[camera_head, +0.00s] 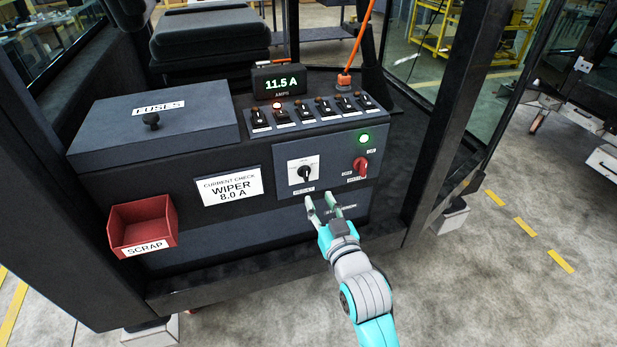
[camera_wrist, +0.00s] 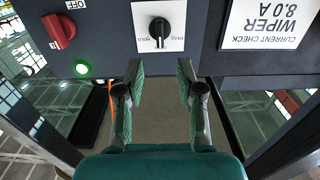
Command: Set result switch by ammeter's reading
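The ammeter (camera_head: 279,82) on top of the console reads 11.5 A. The result switch is a black knob (camera_head: 305,173) on a white plate on the console's front. In the wrist view the knob (camera_wrist: 159,29) is ahead of the fingers, with small position labels upside down; its pale mark seems to lie between the side labels. The card (camera_head: 229,187) reads "CURRENT CHECK WIPER 8.0 A". My gripper (camera_head: 322,201) is open and empty, in front of and a little below the switch in the head view. In the wrist view the open fingers (camera_wrist: 159,72) are apart from the knob.
A red rotary switch (camera_head: 361,166) sits right of the knob, below a lit green lamp (camera_head: 364,139). Several toggles (camera_head: 301,112) line the console's top, with a red lamp (camera_head: 277,105) lit. A FUSES box (camera_head: 155,118) and a red SCRAP bin (camera_head: 142,224) are left. A cab post (camera_head: 455,110) stands right.

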